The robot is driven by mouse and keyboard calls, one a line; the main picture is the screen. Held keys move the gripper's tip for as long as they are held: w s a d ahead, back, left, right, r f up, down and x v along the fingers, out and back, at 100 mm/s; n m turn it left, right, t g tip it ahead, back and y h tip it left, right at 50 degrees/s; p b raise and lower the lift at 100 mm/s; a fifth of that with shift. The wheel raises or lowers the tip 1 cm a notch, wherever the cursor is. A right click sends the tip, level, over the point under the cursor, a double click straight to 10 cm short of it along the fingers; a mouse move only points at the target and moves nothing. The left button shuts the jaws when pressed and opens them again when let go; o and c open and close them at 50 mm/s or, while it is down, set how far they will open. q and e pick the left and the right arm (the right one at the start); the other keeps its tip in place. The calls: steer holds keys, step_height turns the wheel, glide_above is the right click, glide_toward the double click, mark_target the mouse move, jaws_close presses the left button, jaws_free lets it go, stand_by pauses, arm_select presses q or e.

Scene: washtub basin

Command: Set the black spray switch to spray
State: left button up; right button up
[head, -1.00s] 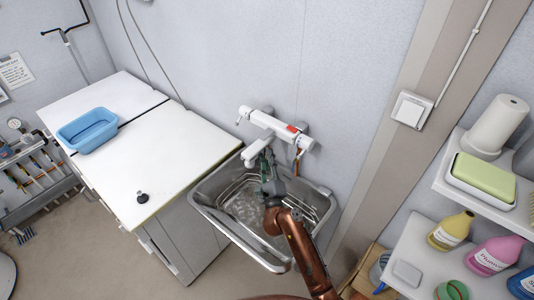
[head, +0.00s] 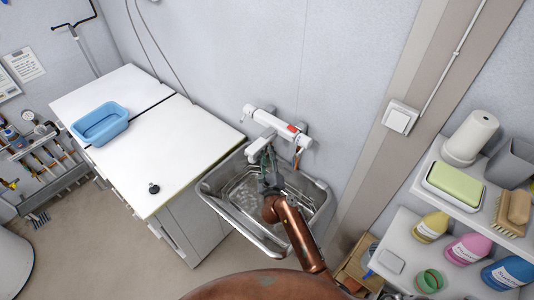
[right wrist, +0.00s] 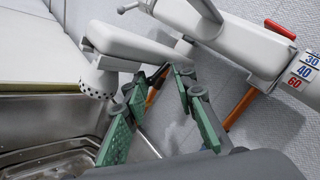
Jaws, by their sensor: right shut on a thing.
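The white wall tap (head: 278,124) has a short spout, which also shows in the right wrist view (right wrist: 125,42) with a perforated outlet (right wrist: 98,80). My right gripper (head: 266,153) is at the tap, beside the spout and above the basin. In the right wrist view its green-padded fingers (right wrist: 160,80) come close together at the tips, around a small dark part that I take for the black spray switch (right wrist: 158,74). The fingers hide most of it, so its setting cannot be told. My left gripper is not in view.
The metal basin (head: 222,203) lies below the tap. A white counter (head: 180,150) with a blue tub (head: 100,123) and a small black object (head: 154,188) stands left. Shelves with bottles (head: 468,247) stand right. The tap has a red lever (right wrist: 280,29) and orange hoses (right wrist: 240,108).

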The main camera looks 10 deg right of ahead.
steer(key=o, duration=1.1)
steer(key=shift+o, duration=0.2)
steer(key=shift+s, duration=0.1)
steer(key=s+a, duration=0.1)
steer(key=s, duration=1)
steer(key=shift+s+a+f, duration=0.2)
steer(key=shift+s+f, duration=0.2)
steer(key=shift+f, duration=0.05)
